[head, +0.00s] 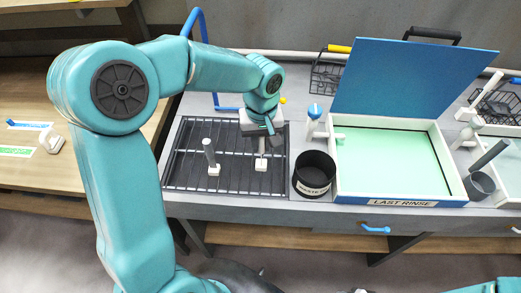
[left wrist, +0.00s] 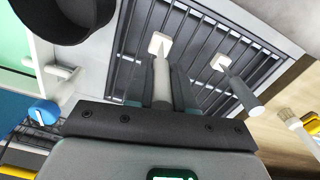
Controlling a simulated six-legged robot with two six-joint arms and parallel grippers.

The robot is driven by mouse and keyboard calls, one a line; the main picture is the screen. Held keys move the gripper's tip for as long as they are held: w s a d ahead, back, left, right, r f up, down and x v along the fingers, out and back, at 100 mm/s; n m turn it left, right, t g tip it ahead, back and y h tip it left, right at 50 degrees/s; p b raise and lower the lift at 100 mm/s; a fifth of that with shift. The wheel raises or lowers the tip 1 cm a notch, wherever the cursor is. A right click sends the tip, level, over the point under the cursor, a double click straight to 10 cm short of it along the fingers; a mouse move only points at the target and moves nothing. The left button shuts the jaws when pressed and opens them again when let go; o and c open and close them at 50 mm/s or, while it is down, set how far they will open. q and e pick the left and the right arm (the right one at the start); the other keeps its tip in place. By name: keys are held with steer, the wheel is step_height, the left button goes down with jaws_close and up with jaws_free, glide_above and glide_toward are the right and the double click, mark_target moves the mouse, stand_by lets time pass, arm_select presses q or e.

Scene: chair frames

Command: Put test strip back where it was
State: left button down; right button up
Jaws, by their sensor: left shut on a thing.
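My left gripper (head: 263,132) is over the right part of the dark slatted rack (head: 233,186), pointing down. It is shut on the upper part of a pale stick with a white square end, which I take as the test strip (head: 261,163). The strip stands roughly upright, its white end low at the rack bars; I cannot tell if it touches them. In the left wrist view the strip (left wrist: 161,75) runs out from between the fingers toward the bars. A similar piece with a grey handle (head: 210,155) stands on the rack to its left. My right gripper is out of view.
A black round bin (head: 314,175) stands just right of the rack. Beyond it is the LAST RINSE tray (head: 400,202) with green liquid and a raised blue lid (head: 410,80). A wooden table (head: 30,100) is at left. Wire baskets (head: 328,75) stand behind.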

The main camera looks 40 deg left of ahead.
mark_target(261, 151)
arm_select(q)
step_height(261, 151, down, 4)
steer(key=shift+a+f, duration=0.1)
steer(key=shift+f, duration=0.15)
steer(key=c, duration=1)
jaws_free()
